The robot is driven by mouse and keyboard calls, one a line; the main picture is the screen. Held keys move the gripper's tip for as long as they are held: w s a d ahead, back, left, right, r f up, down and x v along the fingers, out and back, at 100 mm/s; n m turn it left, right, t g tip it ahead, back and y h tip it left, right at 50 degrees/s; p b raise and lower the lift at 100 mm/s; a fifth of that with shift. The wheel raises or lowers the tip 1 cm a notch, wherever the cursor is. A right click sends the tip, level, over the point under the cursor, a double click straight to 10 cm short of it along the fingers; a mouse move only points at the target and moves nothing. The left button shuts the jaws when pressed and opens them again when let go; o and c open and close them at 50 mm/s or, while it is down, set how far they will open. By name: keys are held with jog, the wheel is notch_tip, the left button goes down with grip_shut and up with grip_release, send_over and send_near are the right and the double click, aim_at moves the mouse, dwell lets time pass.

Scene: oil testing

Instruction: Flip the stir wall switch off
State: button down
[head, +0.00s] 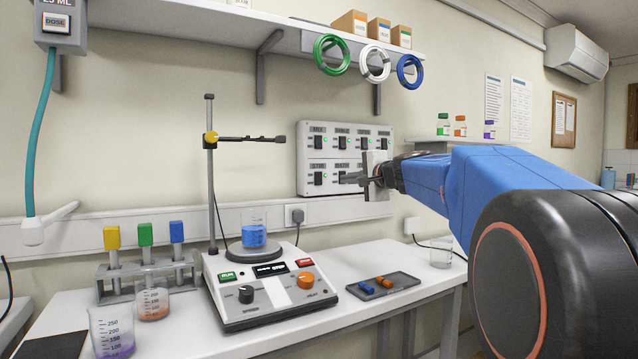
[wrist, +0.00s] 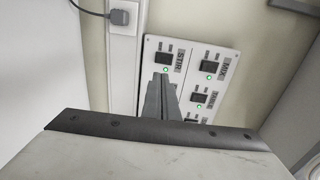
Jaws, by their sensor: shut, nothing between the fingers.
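The wall switch panel (head: 345,134) is a pale plate with two rows of dark rocker switches and small green lights. The stir switch (wrist: 163,57) sits in a panel corner in the wrist view, beside its STIR label, with a lit green light next to it. In the head view the stir switch (head: 318,178) is at the lower left of the panel. My gripper (head: 344,179) is shut and empty, pointing left along the panel's lower row. In the wrist view the fingertips (wrist: 161,80) lie just below the stir switch; contact cannot be told.
Other switches, such as MIX (wrist: 207,66), lie close by with lit green lights. A plug (head: 298,214) sits in the wall rail below. The bench holds a stirrer unit (head: 265,291) with a stand and beaker, and a dark tray (head: 402,283). A shelf (head: 230,17) hangs above.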

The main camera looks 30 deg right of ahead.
aim_at(319, 182)
jog(key=shift+w, duration=0.1)
jog(key=w, duration=0.4)
jog(key=w+f, duration=0.1)
jog(key=w, duration=0.8)
jog(key=shift+w+a+f, duration=0.25)
jog(key=shift+w+f, duration=0.1)
jog(key=shift+f, duration=0.05)
